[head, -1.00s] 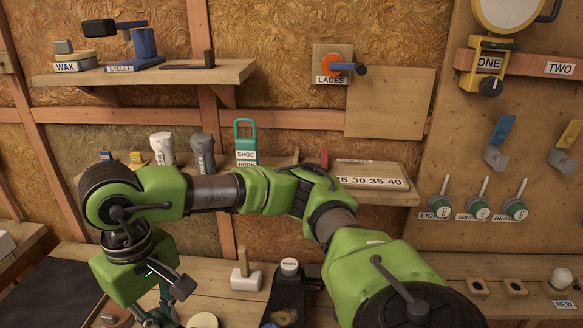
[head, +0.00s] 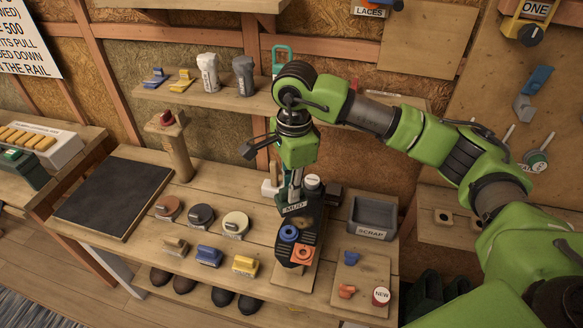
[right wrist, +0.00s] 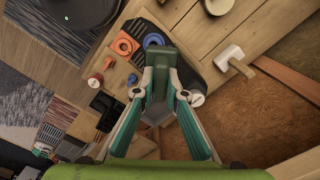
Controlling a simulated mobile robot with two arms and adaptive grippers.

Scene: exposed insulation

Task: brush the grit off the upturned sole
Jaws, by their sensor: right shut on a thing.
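The upturned sole (head: 284,262) is dark and lies lengthwise on a wooden board at the middle front of the bench. A blue ring (head: 289,233) and an orange piece (head: 303,254) sit on its near part. My right gripper (head: 295,196) points down over the sole's far part. It is shut on a dark green brush (right wrist: 163,76) with a white label. The brush appears low over or against the sole; contact cannot be told. The sole (right wrist: 187,72) also shows in the right wrist view, partly behind the brush. The grit is hidden from me. My left gripper is out of view.
Three round tins (head: 201,216) and three small brushes (head: 209,256) stand left of the sole. A grey scrap tray (head: 371,217) stands right, with blue and orange pieces in front of it. A black mat (head: 114,198) lies at far left.

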